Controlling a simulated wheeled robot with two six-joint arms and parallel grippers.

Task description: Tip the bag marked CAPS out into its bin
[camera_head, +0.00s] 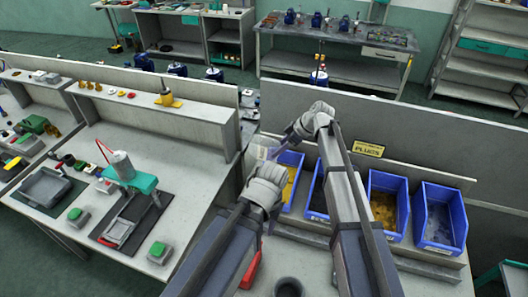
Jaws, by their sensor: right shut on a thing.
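My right gripper (291,132) reaches over the far left end of the row of blue bins and is shut on a small pale bag (257,156), partly hidden behind the grippers. No marking on the bag is readable from here. My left gripper (268,182) is just below and in front of it, beside the leftmost blue bin (292,159), which has yellow contents; its fingers are too small to tell open from shut. A second blue bin (316,197) with dark contents is partly hidden by my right arm. I cannot read which bin is for CAPS.
A blue bin with yellowish pieces (384,208) and one with grey pieces (440,224) stand to the right. A yellow PLUGS sign (368,148) is on the panel behind. A workbench (185,150) with fixtures is on the left. A dark round cup (289,288) is at the front.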

